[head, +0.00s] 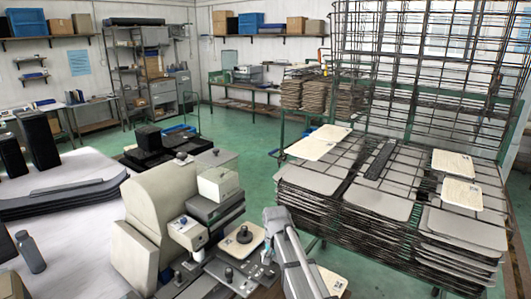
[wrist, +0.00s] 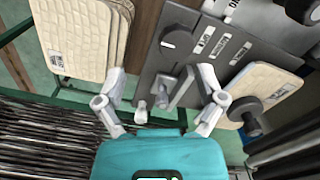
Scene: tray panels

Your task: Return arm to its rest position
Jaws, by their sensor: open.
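My gripper (wrist: 162,82) is open in the wrist view, its two pale fingers spread apart with nothing between them. It is over the grey control plate (wrist: 190,50) of the machine, which has a dark knob and small labelled switches. In the head view my grey arm (head: 293,255) reaches up from the bottom edge beside the machine (head: 160,215). The fingertips are hard to make out there. A cream panel (head: 236,252) lies on the machine under a black knob. It also shows at the right of the wrist view (wrist: 271,78).
A stack of cream panels (wrist: 75,38) is close to the left finger. A large rack (head: 385,215) of grey and cream panels stands to the right. A white table (head: 75,240) is at left. Green floor (head: 255,150) is open behind the machine.

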